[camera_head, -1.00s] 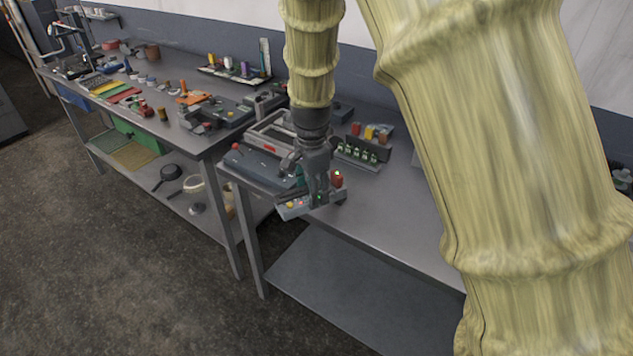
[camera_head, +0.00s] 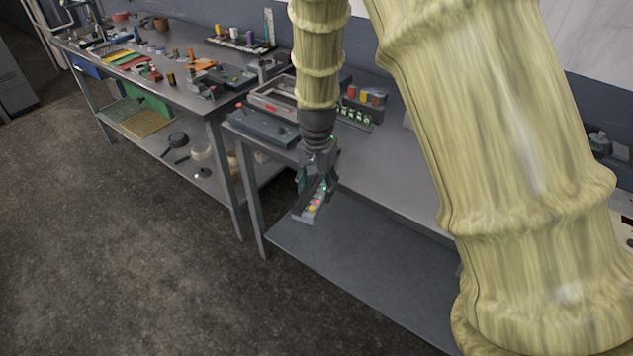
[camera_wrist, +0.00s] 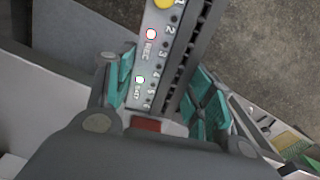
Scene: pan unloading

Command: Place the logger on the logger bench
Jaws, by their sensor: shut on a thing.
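The logger (camera_head: 309,208) is a small grey box with coloured round buttons or lights along its face. It hangs in my gripper (camera_head: 316,180), which is shut on it, just off the front edge of the grey bench. In the wrist view the logger (camera_wrist: 158,50) shows a yellow button, red and green lights, printed numbers and a dark slotted side. The teal finger pads of my gripper (camera_wrist: 165,95) press on both its sides. Its far end runs out of the wrist view. I cannot tell which bench is the logger bench.
The near grey bench (camera_head: 385,185) has bare top to the right and a lower shelf (camera_head: 350,275). A dark flat device (camera_head: 262,127) and a small rack (camera_head: 355,117) stand on it. A cluttered bench (camera_head: 205,105) stands to the left. The floor in front is clear.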

